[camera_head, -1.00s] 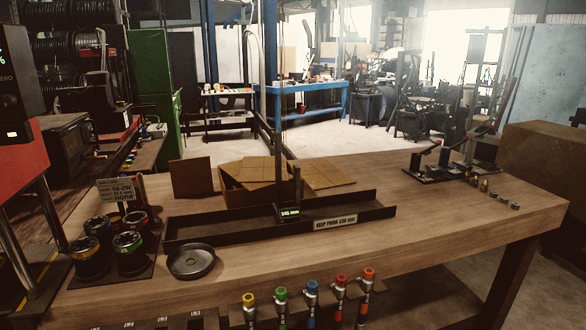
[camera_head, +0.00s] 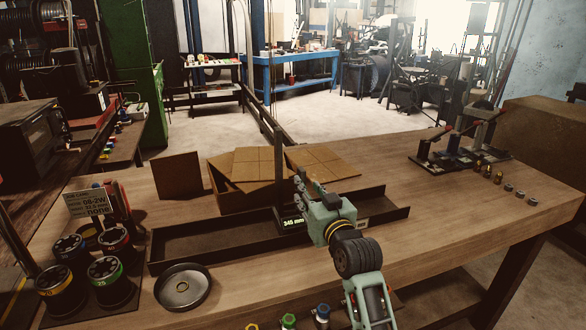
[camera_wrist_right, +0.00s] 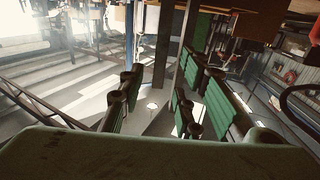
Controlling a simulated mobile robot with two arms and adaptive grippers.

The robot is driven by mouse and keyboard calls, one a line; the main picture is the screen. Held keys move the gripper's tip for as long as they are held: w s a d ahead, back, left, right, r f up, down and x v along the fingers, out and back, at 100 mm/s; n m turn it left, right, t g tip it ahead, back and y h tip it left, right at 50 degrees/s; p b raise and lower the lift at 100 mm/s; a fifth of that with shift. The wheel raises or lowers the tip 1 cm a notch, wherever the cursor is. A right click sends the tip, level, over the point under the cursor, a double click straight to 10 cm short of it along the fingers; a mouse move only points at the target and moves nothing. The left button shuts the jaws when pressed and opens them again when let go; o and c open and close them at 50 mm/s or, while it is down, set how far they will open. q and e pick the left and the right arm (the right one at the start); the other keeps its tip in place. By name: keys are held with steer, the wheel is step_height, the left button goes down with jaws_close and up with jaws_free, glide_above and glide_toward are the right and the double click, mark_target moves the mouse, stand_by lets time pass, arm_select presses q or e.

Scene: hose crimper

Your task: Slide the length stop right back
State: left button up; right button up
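The length stop is a dark upright post (camera_head: 279,165) with a small display (camera_head: 292,224) at its foot that reads about 345 mm. It stands in the long dark trough (camera_head: 190,249) on the workbench. My right gripper (camera_head: 303,184) is just right of the post in the head view, in front of the trough, with its fingers pointing up and away. In the right wrist view, its green-padded fingers (camera_wrist_right: 158,105) are spread apart with a gap between them. A dark upright shows beyond that gap; I cannot tell whether the fingers touch the post. My left gripper is not in view.
An open cardboard box (camera_head: 240,200) stands close behind the trough. A round dark dish (camera_head: 183,287) lies in front of it. Black die sets (camera_head: 110,270) stand at left.

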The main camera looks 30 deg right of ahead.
mark_target(304, 179)
steer(key=shift+w+d+r, duration=0.1)
steer(key=shift+r, duration=0.3)
steer(key=shift+w+r+p, duration=0.4)
steer(key=shift+r, duration=0.05)
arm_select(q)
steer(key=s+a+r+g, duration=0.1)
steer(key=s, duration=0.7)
arm_select(e)
steer(key=x, duration=0.2)
steer(key=shift+w+d+f, duration=0.15)
steer(key=shift+w, duration=0.15)
steer(key=shift+p+x, duration=0.4)
steer(key=shift+x, duration=0.7)
steer(key=shift+w+f, duration=0.1)
steer(key=shift+w, duration=0.1)
steer(key=shift+c, duration=0.2)
steer(key=c, duration=0.6)
jaws_close()
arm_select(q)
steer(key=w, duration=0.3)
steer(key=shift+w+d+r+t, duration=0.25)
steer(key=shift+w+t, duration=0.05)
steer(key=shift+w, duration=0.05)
arm_select(e)
steer(key=shift+d, duration=0.15)
